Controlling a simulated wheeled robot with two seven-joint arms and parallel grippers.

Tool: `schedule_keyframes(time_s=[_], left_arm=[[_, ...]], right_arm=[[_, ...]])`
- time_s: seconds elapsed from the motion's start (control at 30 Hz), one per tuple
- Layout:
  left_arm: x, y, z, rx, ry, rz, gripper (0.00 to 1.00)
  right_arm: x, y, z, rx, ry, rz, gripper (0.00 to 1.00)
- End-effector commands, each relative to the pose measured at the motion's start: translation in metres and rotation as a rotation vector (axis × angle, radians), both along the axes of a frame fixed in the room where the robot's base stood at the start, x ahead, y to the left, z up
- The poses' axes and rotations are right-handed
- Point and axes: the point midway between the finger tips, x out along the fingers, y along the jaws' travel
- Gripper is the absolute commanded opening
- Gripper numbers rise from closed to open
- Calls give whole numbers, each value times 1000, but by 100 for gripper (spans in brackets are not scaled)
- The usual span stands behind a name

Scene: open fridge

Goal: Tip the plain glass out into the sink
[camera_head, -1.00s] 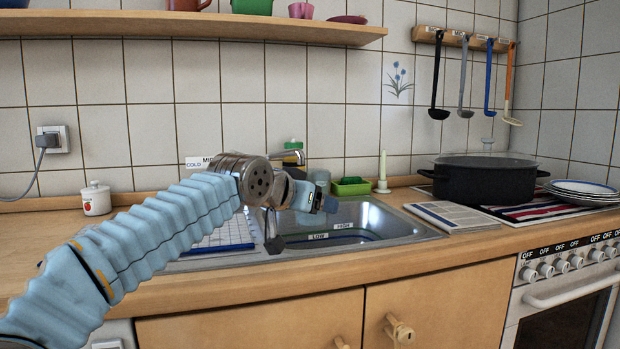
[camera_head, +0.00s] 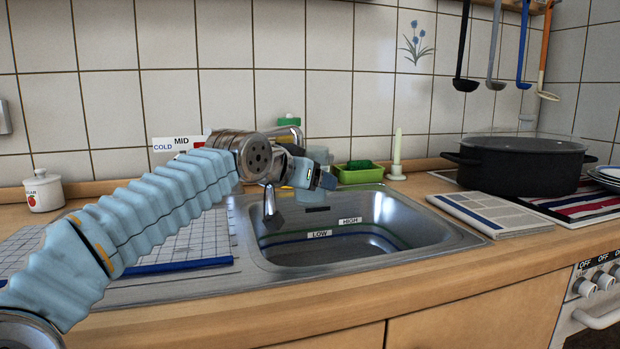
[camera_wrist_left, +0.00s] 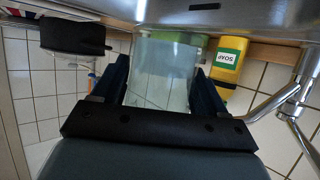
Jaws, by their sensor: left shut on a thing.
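My left gripper (camera_head: 316,178) reaches in from the left over the back part of the sink (camera_head: 440,228). In the left wrist view, its two dark blue fingers (camera_wrist_left: 158,88) are shut on the clear plain glass (camera_wrist_left: 165,72), one on each side. That view is upside down, with the sink's metal edge (camera_wrist_left: 230,18) at the top. In the head view the gripper hides most of the glass. I cannot tell whether any liquid is in it. The sink basin has LOW and HIGH marks. My right gripper is in neither view.
A yellow soap bottle (camera_wrist_left: 228,60) and the tap (camera_wrist_left: 275,103) are close to the glass. A green tray (camera_head: 358,173) and a candle (camera_head: 397,150) stand behind the sink. A black pot (camera_head: 520,168) is at right. A gridded mat (camera_head: 185,248) lies left of the basin.

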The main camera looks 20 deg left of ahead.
Motion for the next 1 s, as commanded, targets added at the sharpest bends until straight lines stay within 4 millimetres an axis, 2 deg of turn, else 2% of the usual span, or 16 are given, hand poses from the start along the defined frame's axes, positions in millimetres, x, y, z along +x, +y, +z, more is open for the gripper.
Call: schedule_keyframes(time_s=[0.03, 0.2, 0.3, 0.53, 0.7, 0.77, 1.0], left_arm=[[0, 0, -9, 0, -2, 0, 30], [0, 0, -24, 0, -2, 0, 30], [-1, 3, -12, 53, 8, 0, 30], [-3, 11, -9, 203, 46, -2, 30], [-5, 20, -15, 418, 95, -3, 30], [-6, 21, -28, 458, 105, -2, 30], [-7, 27, -49, 629, 144, -2, 30]], right_arm=[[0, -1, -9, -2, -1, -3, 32], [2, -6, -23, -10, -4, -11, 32], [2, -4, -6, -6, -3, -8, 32], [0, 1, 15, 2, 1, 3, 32], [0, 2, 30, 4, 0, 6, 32], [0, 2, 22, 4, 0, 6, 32], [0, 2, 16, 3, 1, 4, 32]])
